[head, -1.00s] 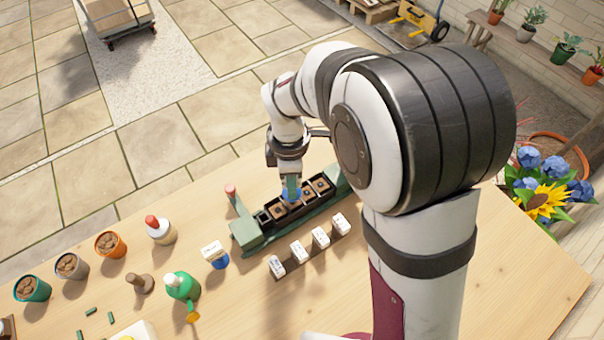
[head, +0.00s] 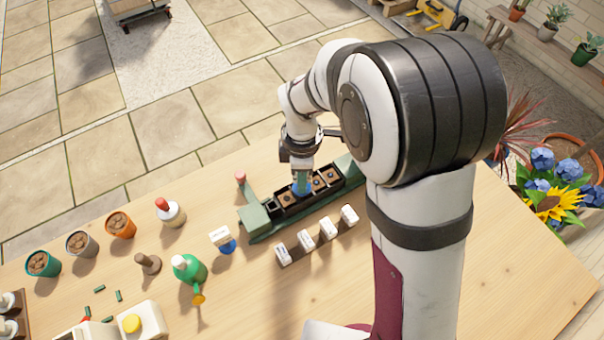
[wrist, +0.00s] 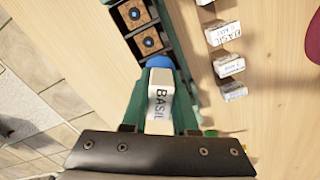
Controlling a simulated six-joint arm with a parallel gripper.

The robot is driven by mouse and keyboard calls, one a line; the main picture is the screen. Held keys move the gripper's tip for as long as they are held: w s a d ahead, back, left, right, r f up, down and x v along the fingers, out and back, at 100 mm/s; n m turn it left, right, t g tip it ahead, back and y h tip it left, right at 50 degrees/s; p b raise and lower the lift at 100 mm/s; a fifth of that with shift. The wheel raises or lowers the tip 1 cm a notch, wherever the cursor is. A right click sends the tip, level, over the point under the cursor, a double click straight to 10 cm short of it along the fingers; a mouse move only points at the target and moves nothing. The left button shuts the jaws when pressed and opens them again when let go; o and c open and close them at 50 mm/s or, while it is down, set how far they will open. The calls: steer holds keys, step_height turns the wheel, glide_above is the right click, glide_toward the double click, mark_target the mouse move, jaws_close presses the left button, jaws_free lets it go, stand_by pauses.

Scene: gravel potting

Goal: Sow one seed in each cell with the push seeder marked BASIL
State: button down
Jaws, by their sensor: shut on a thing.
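My gripper (wrist: 158,128) is shut on the push seeder marked BASIL (wrist: 160,98), which has a white label and a blue foot. In the head view, the seeder's blue foot (head: 302,189) is over the middle part of the dark cell tray (head: 284,222). I cannot tell whether the foot touches the soil. The wrist view shows two brown soil cells (wrist: 140,18) beyond the seeder, each with a dark round hollow and a blue dot in it. The cell under the seeder is hidden.
A second blue-footed piece with a white label (head: 221,238) stands left of the tray. Several white labelled blocks (head: 306,240) line its front. The front right table is clear.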

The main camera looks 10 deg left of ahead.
steer(key=shift+f, duration=0.5)
stand_by(0.5)
steer(key=shift+r, duration=0.1)
steer(key=shift+r, duration=1.4)
steer(key=s+a, duration=0.1)
steer(key=s+a+r, duration=0.1)
steer(key=shift+s+a, duration=0.35)
steer(key=shift+f, duration=1.35)
steer(key=shift+f, duration=0.6)
steer(key=shift+r, duration=0.1)
